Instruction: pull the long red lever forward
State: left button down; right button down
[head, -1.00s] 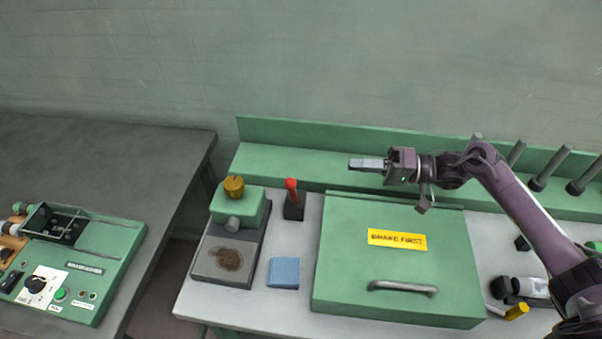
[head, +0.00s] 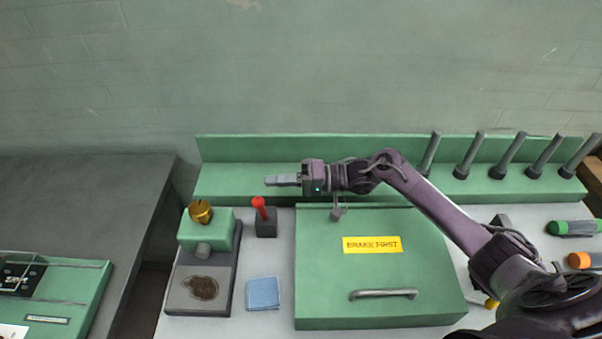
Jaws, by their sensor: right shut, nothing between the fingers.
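The red lever (head: 260,204) has a round red knob and stands up from a small black base (head: 266,226) on the light bench top, left of the green lidded box. My right gripper (head: 269,181) is shut and empty. It points left and in the picture sits just above and slightly right of the red knob, with a small gap between them. I cannot tell its exact height or depth from the knob. My left gripper is out of view.
A green box (head: 325,280) with a "BRAKE FIRST" label and a grey handle (head: 384,294) fills the bench middle. Left of the lever stands a green block with a brass knob (head: 200,211). A blue cloth (head: 263,293) lies in front. Several grey pegs (head: 470,155) stand at the back right.

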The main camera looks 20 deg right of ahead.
aim_at(262, 212)
jog(key=s+a, duration=0.1)
jog(key=s+f+p, duration=0.1)
jog(key=s, duration=0.1)
jog(key=shift+s+a+f+p, duration=0.2)
jog(key=shift+a+p, duration=0.1)
jog(key=shift+a, duration=0.1)
jog(key=shift+w, duration=0.1)
jog(key=shift+s+a+f+n, duration=0.15)
jog(key=shift+s+n, duration=0.35)
jog(key=shift+n, duration=0.6)
